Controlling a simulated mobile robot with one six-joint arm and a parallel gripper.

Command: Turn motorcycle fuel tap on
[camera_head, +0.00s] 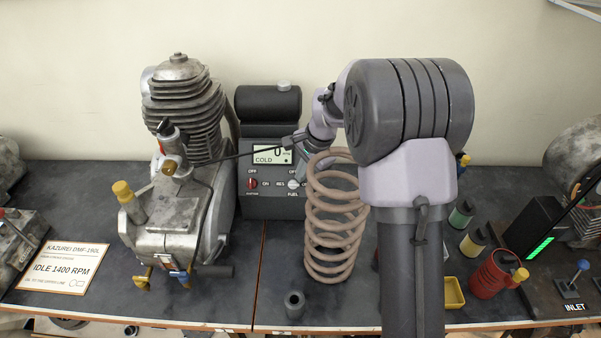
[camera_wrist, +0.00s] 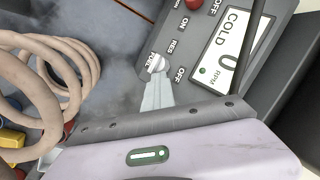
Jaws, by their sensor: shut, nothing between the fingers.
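The fuel tap is a small white knob (camera_head: 293,184) on the lower right of the grey control box (camera_head: 262,209), among OFF, RES and FUEL labels. In the wrist view the knob (camera_wrist: 158,63) is just beyond my fingertips, with RES above it and OFF to its lower right. Its pointer direction is not clear, and the ON label on its far side is hidden behind my gripper. My gripper (camera_wrist: 156,82) is shut and empty. Its tips are right at the knob's edge; I cannot tell whether they touch.
A rusty coil spring (camera_head: 333,230) stands close beside the box and my wrist. A display (camera_head: 270,155) reads COLD and 0 RPM. A red ignition knob (camera_head: 252,184) is left of the tap. The engine (camera_head: 180,170) stands further left. A thin dark cable crosses the box.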

